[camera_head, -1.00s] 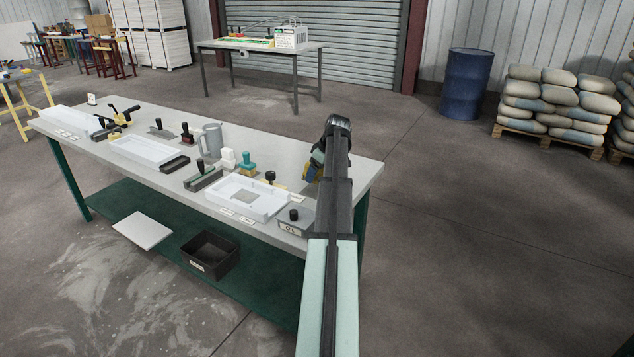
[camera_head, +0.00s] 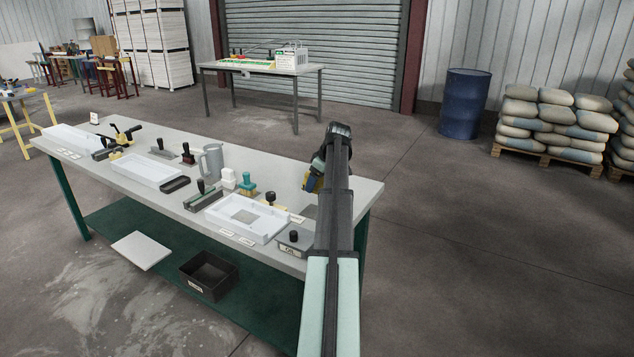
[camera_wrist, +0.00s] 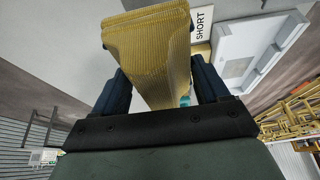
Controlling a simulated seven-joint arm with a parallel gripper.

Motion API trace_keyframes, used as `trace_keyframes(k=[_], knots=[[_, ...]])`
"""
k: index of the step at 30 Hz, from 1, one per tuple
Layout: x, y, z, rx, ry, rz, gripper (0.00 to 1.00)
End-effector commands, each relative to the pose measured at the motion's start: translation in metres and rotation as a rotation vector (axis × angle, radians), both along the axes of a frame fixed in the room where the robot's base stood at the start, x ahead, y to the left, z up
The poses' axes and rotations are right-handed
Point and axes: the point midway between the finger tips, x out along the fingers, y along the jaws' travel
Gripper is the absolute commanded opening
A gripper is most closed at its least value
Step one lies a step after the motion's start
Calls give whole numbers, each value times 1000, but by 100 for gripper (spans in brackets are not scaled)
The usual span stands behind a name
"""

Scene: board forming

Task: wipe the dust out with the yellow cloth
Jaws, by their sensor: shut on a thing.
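The yellow cloth (camera_wrist: 155,50) hangs between the two fingers of my gripper (camera_wrist: 160,85) in the wrist view, and the jaws are shut on it. In the head view my gripper (camera_head: 312,183) is at the right end of the bench, above its top, and a little yellow shows there. A white frame mould (camera_head: 247,221) with a grey square in its floor lies on the bench to the left of my gripper, apart from it. A part of a white tray-like form (camera_wrist: 245,55) shows in the wrist view. Dust cannot be made out clearly.
On the bench (camera_head: 345,181) stand a grey lidded box (camera_head: 295,241), a teal-handled brush (camera_head: 247,188), a grey jug (camera_head: 213,160) and a black-knobbed tool (camera_head: 203,196). Further white moulds (camera_head: 147,170) lie to the left. A "SHORT" label (camera_wrist: 203,22) shows in the wrist view.

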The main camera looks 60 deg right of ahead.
Motion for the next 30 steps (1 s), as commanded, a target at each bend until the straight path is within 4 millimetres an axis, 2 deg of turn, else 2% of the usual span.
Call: trace_keyframes(k=[4,8,14,21,24,30], knots=[[9,6,0,0,0,13,50],[35,22,0,0,0,49,50],[97,67,-2,2,1,139,50],[168,128,-4,1,7,249,50],[190,149,-5,-4,10,285,50],[222,179,-7,-17,17,317,50]])
